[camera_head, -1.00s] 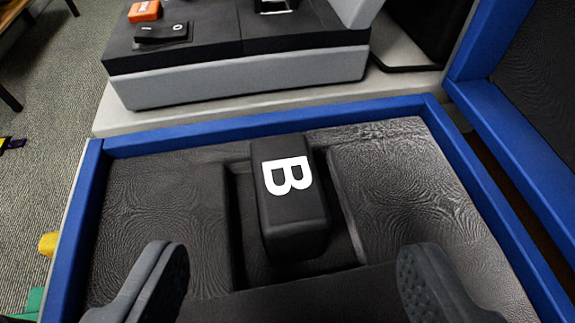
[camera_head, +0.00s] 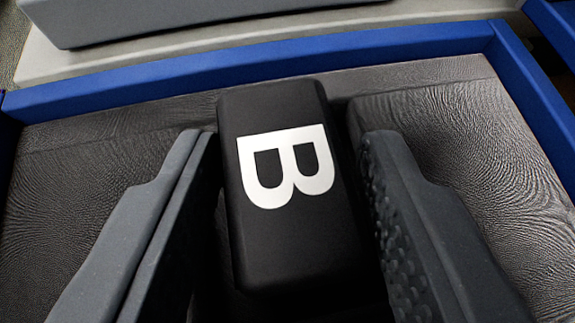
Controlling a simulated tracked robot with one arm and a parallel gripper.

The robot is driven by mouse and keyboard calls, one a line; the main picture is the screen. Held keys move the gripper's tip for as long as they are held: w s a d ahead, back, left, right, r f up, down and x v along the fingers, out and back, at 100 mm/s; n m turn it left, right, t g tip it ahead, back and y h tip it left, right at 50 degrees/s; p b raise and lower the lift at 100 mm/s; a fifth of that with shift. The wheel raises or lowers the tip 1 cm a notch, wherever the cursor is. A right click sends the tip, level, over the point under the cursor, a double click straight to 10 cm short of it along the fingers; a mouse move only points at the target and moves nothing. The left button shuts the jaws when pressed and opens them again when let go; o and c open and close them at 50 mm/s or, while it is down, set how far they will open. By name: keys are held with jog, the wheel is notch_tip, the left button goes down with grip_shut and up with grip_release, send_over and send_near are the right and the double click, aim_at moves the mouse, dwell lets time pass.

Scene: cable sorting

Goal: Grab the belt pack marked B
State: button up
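The belt pack marked B (camera_head: 287,235) is a black block with rounded edges and a large white letter B on its top face. It sits in a recess of the dark foam in the blue-rimmed case (camera_head: 250,65). My gripper (camera_head: 285,140) has one finger on each side of the pack. The fingers are apart, and narrow dark gaps show between them and the pack's sides, though the lower parts are in shadow.
The case's blue rim runs across the back and down the right side. The dark textured foam (camera_head: 100,165) surrounds the recess on both sides. A grey block (camera_head: 130,22) stands on a pale surface (camera_head: 300,33) behind the case.

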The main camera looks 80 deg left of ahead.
jog(key=c, duration=0.6)
jog(key=shift+c, duration=0.2)
jog(key=shift+r, duration=0.15)
